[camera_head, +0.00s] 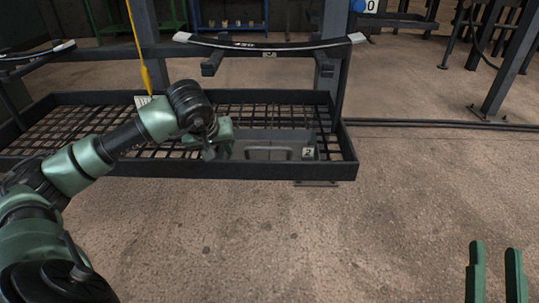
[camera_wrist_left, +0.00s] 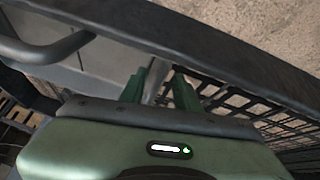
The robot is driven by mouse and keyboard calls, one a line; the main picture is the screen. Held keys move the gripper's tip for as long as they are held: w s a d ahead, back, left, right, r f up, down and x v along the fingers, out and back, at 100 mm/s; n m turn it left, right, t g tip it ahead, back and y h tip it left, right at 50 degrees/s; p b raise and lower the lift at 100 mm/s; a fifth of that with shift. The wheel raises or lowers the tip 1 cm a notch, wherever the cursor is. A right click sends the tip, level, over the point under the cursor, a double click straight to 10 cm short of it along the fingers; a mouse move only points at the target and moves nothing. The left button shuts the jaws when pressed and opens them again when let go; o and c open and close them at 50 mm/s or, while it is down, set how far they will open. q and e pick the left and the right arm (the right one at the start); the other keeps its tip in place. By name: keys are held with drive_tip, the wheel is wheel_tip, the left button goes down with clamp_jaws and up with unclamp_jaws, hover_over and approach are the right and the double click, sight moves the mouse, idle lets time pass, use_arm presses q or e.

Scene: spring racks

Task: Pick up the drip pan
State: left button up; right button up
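The drip pan (camera_head: 280,153) is a shallow grey metal pan in the right part of the black grated rack shelf, with a raised handle on its near side. In the left wrist view its grey surface and handle (camera_wrist_left: 52,48) fill the upper left. My left gripper (camera_head: 222,138) is at the pan's left end, low over the shelf. In the left wrist view its green fingers (camera_wrist_left: 162,88) stand apart, with a strip of grey pan edge seeming to lie between them; their tips are partly hidden. My right gripper (camera_head: 496,272) is open and empty, above the floor at lower right.
The shelf's dark front rim (camera_head: 200,170) runs close in front of the pan and gripper. A small tag marked 2 (camera_head: 308,153) is at the pan's right. A curved leaf spring (camera_head: 270,44) rests on brackets above. The concrete floor in front is clear.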

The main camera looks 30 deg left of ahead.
use_arm(q)
drive_tip(key=shift+c, duration=0.3)
clamp_jaws()
idle(1.2)
